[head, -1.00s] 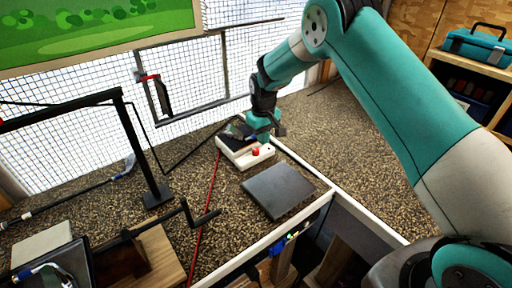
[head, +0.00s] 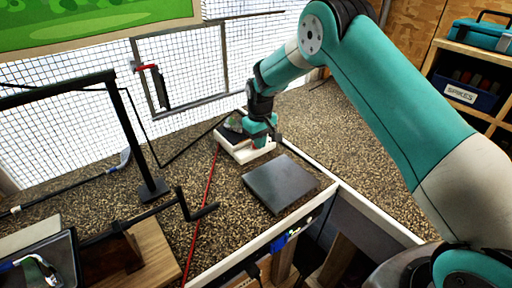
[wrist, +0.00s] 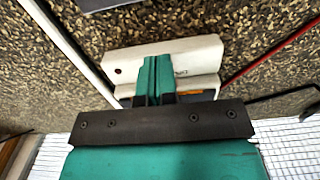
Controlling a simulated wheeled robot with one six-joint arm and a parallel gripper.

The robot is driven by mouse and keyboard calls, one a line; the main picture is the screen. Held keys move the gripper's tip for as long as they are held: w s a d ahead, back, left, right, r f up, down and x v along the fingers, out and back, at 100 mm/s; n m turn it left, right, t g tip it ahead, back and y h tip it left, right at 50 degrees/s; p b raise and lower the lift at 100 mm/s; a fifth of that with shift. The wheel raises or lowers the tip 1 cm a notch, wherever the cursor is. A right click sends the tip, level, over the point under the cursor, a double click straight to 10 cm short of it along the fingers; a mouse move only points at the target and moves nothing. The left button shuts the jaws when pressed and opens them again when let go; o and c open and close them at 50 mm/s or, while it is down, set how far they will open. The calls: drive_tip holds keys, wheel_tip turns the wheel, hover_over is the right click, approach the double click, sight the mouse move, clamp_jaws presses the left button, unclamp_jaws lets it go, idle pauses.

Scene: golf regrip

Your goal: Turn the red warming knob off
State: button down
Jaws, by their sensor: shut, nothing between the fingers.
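The white warming unit (head: 236,154) sits on the speckled counter, with a dark top and a clear item on it. In the wrist view its white front panel (wrist: 203,53) shows, with a small dark red dot at its left and partly covered lettering at its right. My gripper (head: 260,144) is shut and empty, pointing down over the panel's right part in the head view. In the wrist view its closed fingers (wrist: 155,78) lie over the middle of the panel. The red knob is hidden behind my gripper in both views, and I cannot tell whether the fingers touch it.
A dark flat plate (head: 279,184) lies just in front of the unit. A red cord (head: 205,205) runs along the counter to its left. A black stand (head: 150,187) and a crank handle (head: 198,208) are further left. Speckled counter to the right is clear.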

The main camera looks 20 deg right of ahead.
drive_tip(key=shift+s+f, duration=0.2)
drive_tip(key=shift+f, duration=0.45)
drive_tip(key=shift+w, duration=0.1)
drive_tip(key=shift+w+d+b, duration=0.15)
drive_tip(key=shift+d+b, duration=0.15)
drive_tip(key=shift+b, duration=0.25)
drive_tip(key=shift+d, duration=0.2)
drive_tip(key=shift+s+d, duration=0.15)
drive_tip(key=shift+s, duration=0.15)
wheel_tip(320, 180, up, 6)
drive_tip(key=p, duration=0.4)
drive_tip(key=shift+w+a, duration=0.15)
drive_tip(key=shift+a, duration=0.05)
drive_tip(key=shift+r, duration=0.25)
